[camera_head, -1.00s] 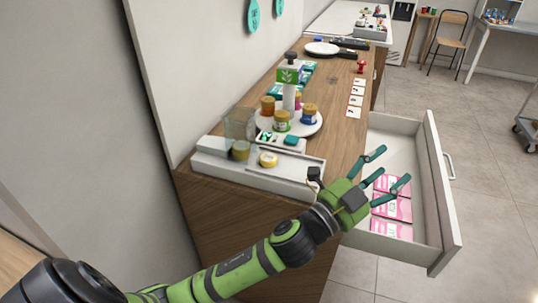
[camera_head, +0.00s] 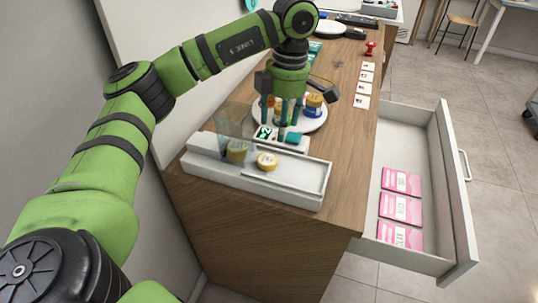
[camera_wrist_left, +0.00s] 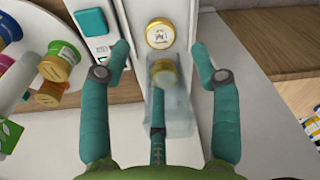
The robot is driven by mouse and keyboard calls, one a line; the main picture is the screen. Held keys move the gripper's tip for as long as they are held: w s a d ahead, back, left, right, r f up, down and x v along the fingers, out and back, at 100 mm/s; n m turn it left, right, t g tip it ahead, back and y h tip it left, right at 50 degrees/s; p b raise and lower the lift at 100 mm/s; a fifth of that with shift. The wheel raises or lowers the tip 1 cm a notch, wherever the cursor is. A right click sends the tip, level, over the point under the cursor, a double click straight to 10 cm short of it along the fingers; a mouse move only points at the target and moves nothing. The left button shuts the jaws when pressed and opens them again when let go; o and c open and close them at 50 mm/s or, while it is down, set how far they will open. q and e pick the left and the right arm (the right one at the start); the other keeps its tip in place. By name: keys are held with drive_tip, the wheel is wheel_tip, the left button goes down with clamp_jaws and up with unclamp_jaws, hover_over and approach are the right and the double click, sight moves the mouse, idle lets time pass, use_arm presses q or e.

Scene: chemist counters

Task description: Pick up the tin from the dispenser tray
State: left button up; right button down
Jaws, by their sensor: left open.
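A small round tin with a gold rim and pale lid (camera_head: 267,161) lies on the white dispenser tray (camera_head: 312,179) at the counter's near end. In the left wrist view the tin (camera_wrist_left: 160,33) shows just beyond the fingertips, roughly centred between them. A second tin (camera_head: 237,152) stands inside the clear dispenser tube (camera_head: 222,128), left of the first. My left gripper (camera_head: 283,122) points down, open and empty, above the tray's back side. In the left wrist view its teal fingers (camera_wrist_left: 160,52) are spread apart. My right gripper is out of view.
Behind the tray, a round white plate (camera_head: 318,121) holds several coloured jars, partly hidden by my gripper. A teal item (camera_head: 294,138) lies close behind the tray. An open drawer (camera_head: 452,190) with pink boxes (camera_head: 400,207) juts out right.

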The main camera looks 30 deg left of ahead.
use_arm(q)
drive_tip(key=p, duration=0.1)
hover_over(267, 159)
drive_tip(key=d, duration=0.1)
drive_tip(key=f, duration=0.5)
drive_tip(key=shift+w+f, duration=0.2)
drive_tip(key=shift+f, duration=0.2)
drive_tip(key=shift+a+f+p, duration=0.15)
drive_tip(key=shift+f+p, duration=0.35)
drive_tip(key=shift+f, duration=0.05)
drive_tip(key=f, duration=0.1)
drive_tip(key=f+p, duration=0.1)
drive_tip(key=f, duration=0.1)
drive_tip(key=shift+s+a+f, duration=0.15)
drive_tip(key=shift+a+f, duration=0.15)
drive_tip(key=shift+f, duration=0.35)
drive_tip(key=c, duration=0.8)
